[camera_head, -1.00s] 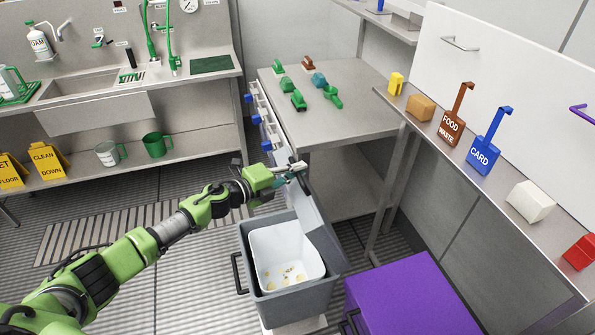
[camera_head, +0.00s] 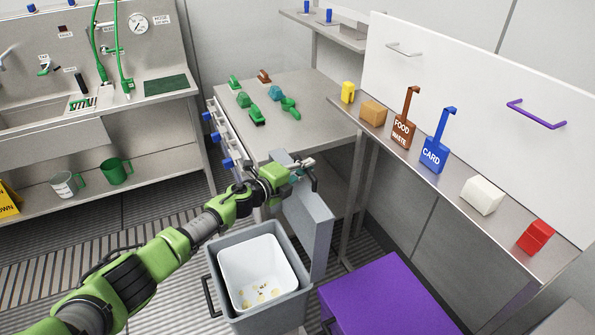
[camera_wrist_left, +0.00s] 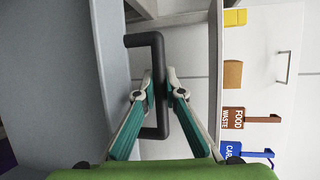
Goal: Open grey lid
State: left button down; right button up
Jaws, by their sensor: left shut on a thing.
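The grey lid (camera_head: 308,222) stands raised, roughly upright, along the right side of the grey bin (camera_head: 213,268). The bin's top is uncovered and shows a white inner tub (camera_head: 238,262) with small yellowish bits at the bottom. My left gripper (camera_head: 301,172) is at the lid's upper edge, shut on its black handle (camera_head: 314,181). In the left wrist view, the two fingertips (camera_wrist_left: 161,88) close around the bar of the black handle (camera_wrist_left: 150,39), beside the grey lid face (camera_wrist_left: 50,80). My right gripper is not in view.
A purple bin (camera_head: 385,295) stands right of the grey bin. Behind the lid is a steel table (camera_head: 320,115) with green, teal and brown items. A shelf (camera_head: 440,175) on the right holds labelled tools and blocks. Striped floor (camera_head: 120,240) is open to the left.

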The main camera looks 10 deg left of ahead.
pick_arm(q)
jog(key=shift+d, duration=0.1)
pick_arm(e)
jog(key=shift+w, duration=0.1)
pick_arm(q)
jog(key=c, duration=2.4)
grip_release()
jog(key=shift+o, duration=0.2)
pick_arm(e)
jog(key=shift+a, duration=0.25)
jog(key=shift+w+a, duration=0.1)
pick_arm(q)
jog(key=shift+s+a+r, duration=0.15)
jog(key=shift+s+a, duration=0.2)
jog(key=shift+a, duration=0.05)
jog(key=v, duration=1.1)
jog(key=shift+d, duration=0.15)
